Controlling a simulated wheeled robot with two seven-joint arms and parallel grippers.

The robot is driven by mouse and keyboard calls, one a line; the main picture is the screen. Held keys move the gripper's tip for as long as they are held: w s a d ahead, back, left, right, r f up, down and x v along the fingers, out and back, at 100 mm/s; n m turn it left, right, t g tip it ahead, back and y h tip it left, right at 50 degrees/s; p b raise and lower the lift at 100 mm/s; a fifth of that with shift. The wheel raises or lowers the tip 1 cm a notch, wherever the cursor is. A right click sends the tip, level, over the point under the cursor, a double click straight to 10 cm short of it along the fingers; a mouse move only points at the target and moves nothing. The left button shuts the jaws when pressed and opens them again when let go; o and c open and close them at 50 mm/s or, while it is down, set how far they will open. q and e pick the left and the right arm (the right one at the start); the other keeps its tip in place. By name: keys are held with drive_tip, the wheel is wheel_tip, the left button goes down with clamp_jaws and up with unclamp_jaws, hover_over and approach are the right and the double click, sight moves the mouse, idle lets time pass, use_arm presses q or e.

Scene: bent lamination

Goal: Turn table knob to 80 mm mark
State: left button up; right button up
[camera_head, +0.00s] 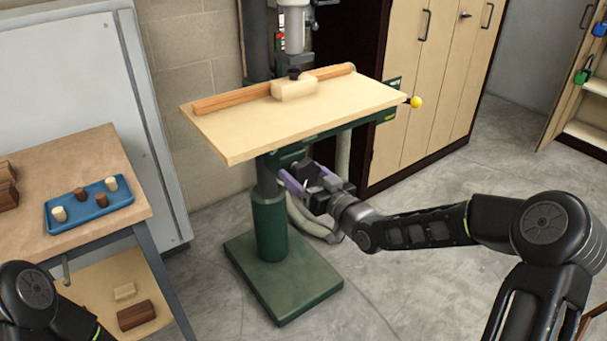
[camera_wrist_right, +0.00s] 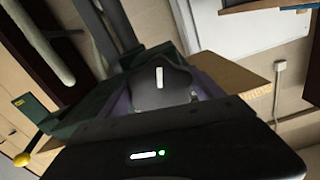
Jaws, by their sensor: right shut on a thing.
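The drill press table (camera_head: 225,135) is a pale wooden board on a green press, with its bracket and column below. Under its front edge, my right gripper (camera_head: 296,180), with purple fingers, reaches up from the right. In the right wrist view, a dark knob (camera_wrist_right: 165,95) with a short white mark sits between the purple fingers of my right gripper (camera_wrist_right: 160,100), which is shut on it. In the head view the fingers and bracket hide the knob. No scale or 80 mm mark can be read. Of my left arm, only a part shows at lower left; its gripper is out of view.
A wooden fence (camera_head: 235,98) with a pale block (camera_head: 294,89) lies on the board. A yellow ball handle (camera_head: 416,102) sticks out at right. The press base (camera_head: 285,280) stands on the floor. A side table (camera_head: 100,150) with a blue tray (camera_head: 75,225) is at left.

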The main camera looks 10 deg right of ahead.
drive_tip(key=c, duration=0.5)
use_arm(q)
drive_tip(key=shift+f, duration=0.15)
